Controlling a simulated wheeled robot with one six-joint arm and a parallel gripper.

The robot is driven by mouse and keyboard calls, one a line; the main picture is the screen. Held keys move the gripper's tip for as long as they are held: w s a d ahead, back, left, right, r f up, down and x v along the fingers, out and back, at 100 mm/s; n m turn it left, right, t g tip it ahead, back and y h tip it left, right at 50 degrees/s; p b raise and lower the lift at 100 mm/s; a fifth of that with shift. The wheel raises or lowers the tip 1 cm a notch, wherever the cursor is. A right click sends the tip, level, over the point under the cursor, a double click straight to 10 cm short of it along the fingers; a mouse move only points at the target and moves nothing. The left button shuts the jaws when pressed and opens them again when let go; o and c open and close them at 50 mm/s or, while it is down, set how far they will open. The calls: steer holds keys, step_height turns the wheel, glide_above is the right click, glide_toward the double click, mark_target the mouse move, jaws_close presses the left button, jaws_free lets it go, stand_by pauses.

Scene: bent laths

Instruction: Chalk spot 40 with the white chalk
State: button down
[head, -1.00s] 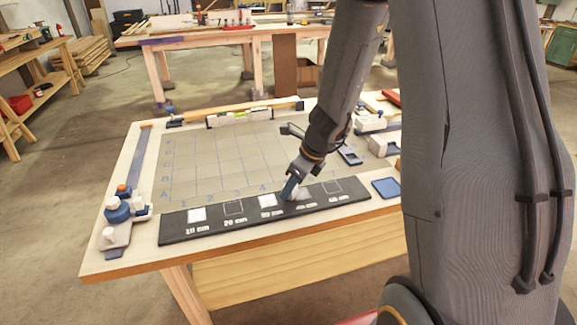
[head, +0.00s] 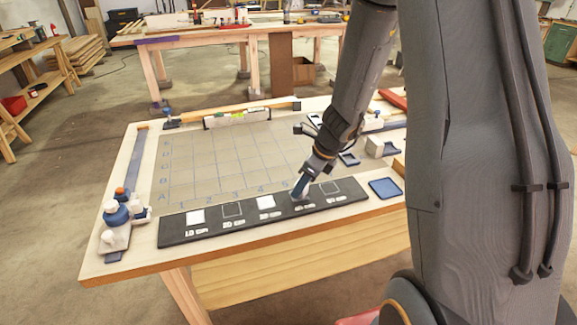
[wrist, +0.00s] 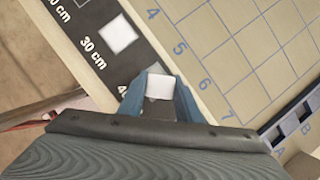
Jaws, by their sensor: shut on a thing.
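The black board (head: 215,233) lies along the table's front edge with a row of labelled spots. The 10 cm spot (head: 195,216) and 30 cm spot (head: 266,202) are filled white; the 30 cm spot also shows in the wrist view (wrist: 118,36). The 20 cm spot (head: 232,209) and the rightmost spot (head: 331,187) are outlines. My gripper (head: 300,192) is low over spot 40, mostly hiding it. In the wrist view its blue fingers are shut on the white chalk (wrist: 159,86). Whether the chalk touches the board I cannot tell.
A grey gridded mat (head: 205,165) lies behind the board. A spirit level (head: 237,117) lies at the back. Small blocks stand behind the tray.

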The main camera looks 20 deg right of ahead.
mark_target(284, 195)
steer(key=shift+a+r, duration=0.1)
steer(key=shift+a, duration=1.85)
steer(key=shift+a+r+p, duration=0.1)
steer(key=shift+r+p, duration=0.2)
steer(key=shift+p, duration=0.15)
steer(key=shift+r+p, duration=0.4)
steer(key=shift+r, duration=0.4)
steer(key=shift+s+r+p, duration=0.15)
steer(key=shift+r+p, duration=0.1)
steer(key=shift+p, duration=0.1)
step_height(284, 195, up, 5)
steer(key=p, duration=0.6)
steer(key=shift+r, duration=0.1)
steer(key=shift+r+p, duration=0.15)
steer(key=shift+p, duration=1.2)
